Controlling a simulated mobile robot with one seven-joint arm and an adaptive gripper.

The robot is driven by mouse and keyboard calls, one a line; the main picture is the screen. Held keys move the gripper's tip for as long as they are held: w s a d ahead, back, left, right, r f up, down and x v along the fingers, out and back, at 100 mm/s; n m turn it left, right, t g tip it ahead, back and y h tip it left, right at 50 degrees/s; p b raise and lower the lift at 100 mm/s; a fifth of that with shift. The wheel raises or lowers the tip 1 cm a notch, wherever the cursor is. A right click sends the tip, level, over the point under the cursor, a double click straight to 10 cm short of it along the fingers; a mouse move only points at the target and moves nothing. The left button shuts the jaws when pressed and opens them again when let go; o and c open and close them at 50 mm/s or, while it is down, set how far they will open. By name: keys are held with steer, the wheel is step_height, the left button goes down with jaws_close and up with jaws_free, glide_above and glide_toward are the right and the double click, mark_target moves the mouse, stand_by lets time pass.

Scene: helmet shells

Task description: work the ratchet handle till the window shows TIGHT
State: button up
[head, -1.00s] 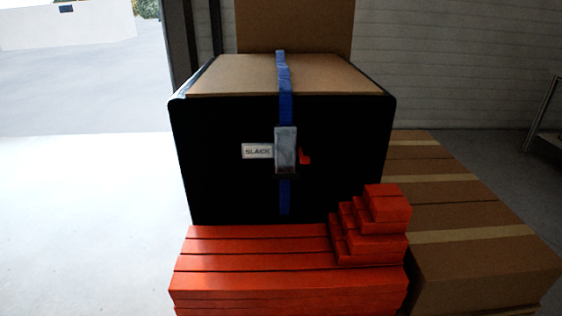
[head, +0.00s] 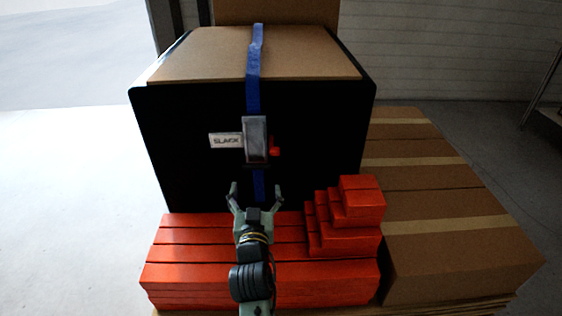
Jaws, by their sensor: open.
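The ratchet (head: 255,138) is a grey metal body on the blue strap (head: 254,85), against the black front of a large box. A small red part (head: 275,146) sticks out at its right side. The window (head: 226,141) is a white label to the left of the ratchet and reads SLACK. My gripper (head: 253,189) is below the ratchet with its two fingers spread and nothing between them. It is apart from the ratchet in the picture and covers part of the strap's lower end.
The black box (head: 180,130) has a brown top (head: 210,58). Red boxes (head: 185,255) lie in front, with a stepped red stack (head: 355,215) right of my gripper. Brown cartons (head: 450,250) fill the right. Open floor (head: 70,210) lies to the left.

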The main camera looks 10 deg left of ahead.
mark_target(257, 168)
steer(key=o, duration=0.4)
steer(key=p+x, duration=0.2)
steer(key=x, duration=0.8)
steer(key=shift+w+a, duration=0.15)
steer(key=shift+w, duration=0.05)
steer(key=shift+c, duration=0.5)
steer(key=c, duration=1.6)
